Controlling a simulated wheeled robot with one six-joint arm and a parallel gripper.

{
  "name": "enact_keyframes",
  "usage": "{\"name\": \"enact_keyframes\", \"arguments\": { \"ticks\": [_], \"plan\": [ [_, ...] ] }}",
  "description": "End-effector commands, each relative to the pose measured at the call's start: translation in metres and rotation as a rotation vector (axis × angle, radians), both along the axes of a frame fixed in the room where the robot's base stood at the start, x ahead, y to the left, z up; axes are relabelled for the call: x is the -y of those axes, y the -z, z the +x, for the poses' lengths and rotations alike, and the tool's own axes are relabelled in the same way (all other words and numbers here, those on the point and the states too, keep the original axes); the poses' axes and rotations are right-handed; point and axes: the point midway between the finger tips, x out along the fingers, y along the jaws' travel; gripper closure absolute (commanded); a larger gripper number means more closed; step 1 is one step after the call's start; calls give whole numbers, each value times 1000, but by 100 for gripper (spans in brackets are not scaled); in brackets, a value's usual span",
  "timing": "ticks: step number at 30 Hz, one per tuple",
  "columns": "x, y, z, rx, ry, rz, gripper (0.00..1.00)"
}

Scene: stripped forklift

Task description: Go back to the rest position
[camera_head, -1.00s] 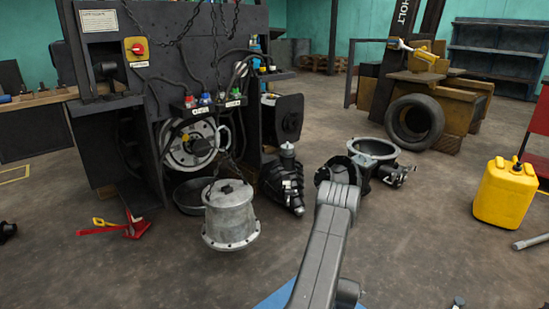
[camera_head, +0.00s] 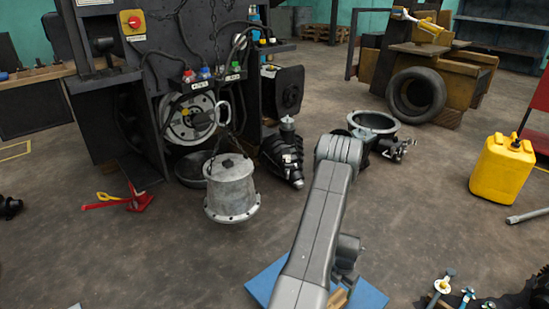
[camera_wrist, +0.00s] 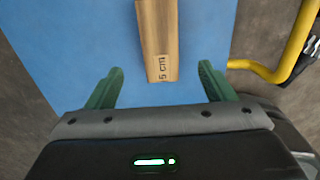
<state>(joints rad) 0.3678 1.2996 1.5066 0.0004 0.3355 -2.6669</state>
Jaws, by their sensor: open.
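My gripper (camera_wrist: 158,82) shows in the wrist view with its two green fingers spread wide and nothing held between them. A wooden block (camera_wrist: 157,35) marked "5 cm" lies on a flat blue mat (camera_wrist: 70,45). The block's near end is just ahead of the gap between the fingertips, and whether it touches them cannot be told. In the head view the blue mat (camera_head: 262,283) lies on the floor under my arm, and part of the wooden block (camera_head: 338,298) shows beside the arm. My arm hides the gripper there.
A grey drum (camera_head: 231,190) hangs by chain before the stripped forklift (camera_head: 150,60). A metal housing (camera_head: 374,127) stands on the floor beyond my arm. A yellow canister (camera_head: 502,168) is at the right, loose parts (camera_head: 465,297) at the lower right.

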Motion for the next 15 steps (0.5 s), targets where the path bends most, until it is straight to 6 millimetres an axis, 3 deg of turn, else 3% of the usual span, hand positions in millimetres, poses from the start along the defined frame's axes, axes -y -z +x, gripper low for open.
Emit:
{"name": "enact_keyframes", "arguments": {
  "ticks": [1, 3, 15],
  "plan": [
    [0, -15, 1, 3, 0, -2, 24],
    [0, 13, -1, -4, 0, 2, 24],
    [0, 94, -1, -2, 0, 1, 24]
  ]
}}
